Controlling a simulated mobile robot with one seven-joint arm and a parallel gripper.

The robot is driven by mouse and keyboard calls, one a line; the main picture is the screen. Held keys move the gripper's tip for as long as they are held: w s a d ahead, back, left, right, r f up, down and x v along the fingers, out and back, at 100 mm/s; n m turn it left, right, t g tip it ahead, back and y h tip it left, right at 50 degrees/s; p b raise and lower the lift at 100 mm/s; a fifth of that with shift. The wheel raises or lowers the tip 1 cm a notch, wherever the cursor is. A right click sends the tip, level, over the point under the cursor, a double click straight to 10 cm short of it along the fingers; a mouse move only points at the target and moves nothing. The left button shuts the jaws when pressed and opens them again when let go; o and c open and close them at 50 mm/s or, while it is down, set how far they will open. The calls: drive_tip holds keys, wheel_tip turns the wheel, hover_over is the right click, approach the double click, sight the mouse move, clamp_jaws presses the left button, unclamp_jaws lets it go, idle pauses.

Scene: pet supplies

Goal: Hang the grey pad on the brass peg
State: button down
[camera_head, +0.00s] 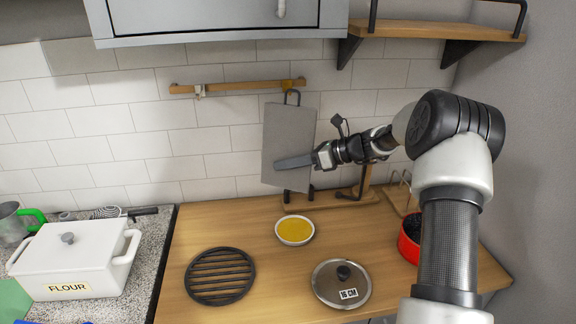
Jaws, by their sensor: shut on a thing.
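The grey pad (288,130) is a flat rectangle held upright, slightly tilted, in front of the tiled wall. A dark loop (292,97) stands up from its top edge. The brass peg (287,84) is at the right part of the wooden wall rail (240,86). The loop's top is close below or at the peg; I cannot tell whether it is around it or only in front. My gripper (296,161) is shut on the lower part of the pad, reaching in from the right. One finger lies across the pad's face; the other is hidden.
A pale metal peg (199,91) is at the rail's left. A wooden stand with dark prongs (330,200) is below the pad. On the counter are a yellow-filled bowl (295,230), a black trivet (220,276), a glass lid (341,283) and a red pot (409,247). A shelf (440,31) is upper right.

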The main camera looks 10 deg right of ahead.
drive_tip(key=w+f+p, duration=0.1)
drive_tip(key=w, duration=0.5)
idle(0.7)
drive_tip(key=shift+w+f, duration=0.1)
drive_tip(key=shift+f, duration=0.05)
idle(0.5)
drive_tip(key=c, duration=1.4)
unclamp_jaws()
drive_tip(key=shift+o, duration=0.2)
